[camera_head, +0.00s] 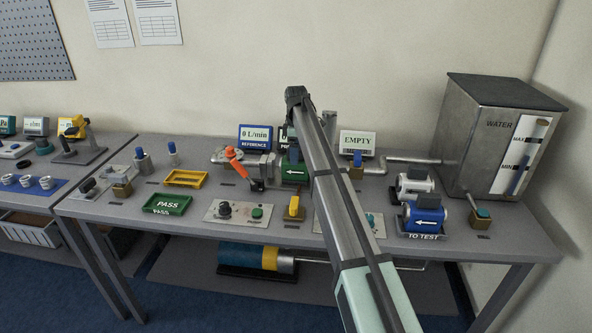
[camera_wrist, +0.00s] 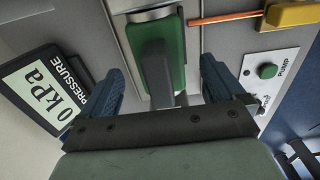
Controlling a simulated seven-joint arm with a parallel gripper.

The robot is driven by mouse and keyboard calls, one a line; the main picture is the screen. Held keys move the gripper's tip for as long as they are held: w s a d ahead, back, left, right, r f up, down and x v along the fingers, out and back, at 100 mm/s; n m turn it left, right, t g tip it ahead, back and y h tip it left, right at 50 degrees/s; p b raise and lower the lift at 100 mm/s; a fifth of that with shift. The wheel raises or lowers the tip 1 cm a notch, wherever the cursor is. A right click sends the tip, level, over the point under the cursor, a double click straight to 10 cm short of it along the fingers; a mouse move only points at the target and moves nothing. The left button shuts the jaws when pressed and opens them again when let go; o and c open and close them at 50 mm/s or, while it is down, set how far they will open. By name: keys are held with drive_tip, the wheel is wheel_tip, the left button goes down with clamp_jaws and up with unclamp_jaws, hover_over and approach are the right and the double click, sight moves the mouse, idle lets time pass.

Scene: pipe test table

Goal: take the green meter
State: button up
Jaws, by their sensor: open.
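The green meter (camera_head: 294,174) with a white arrow stands in the pipe line at the middle of the table, partly behind my arm in the head view. In the wrist view the green meter (camera_wrist: 176,62) shows from above, with a dark grey raised block on top. My gripper (camera_wrist: 160,72) is open above it, with one blue-padded finger on each side of the block and visible gaps between. The head view does not show the fingers clearly.
An orange-handled valve (camera_head: 238,160) is left of the meter. A pressure display (camera_wrist: 45,90) and a pump panel (camera_wrist: 273,78) flank the gripper. A blue meter (camera_head: 425,218), a white meter (camera_head: 412,186) and a water tank (camera_head: 490,140) are right. Green PASS tray (camera_head: 167,204) is left.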

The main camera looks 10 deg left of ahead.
wheel_tip(320, 180, down, 5)
drive_tip(key=shift+r, duration=0.2)
drive_tip(key=shift+w, duration=0.1)
clamp_jaws()
idle(0.8)
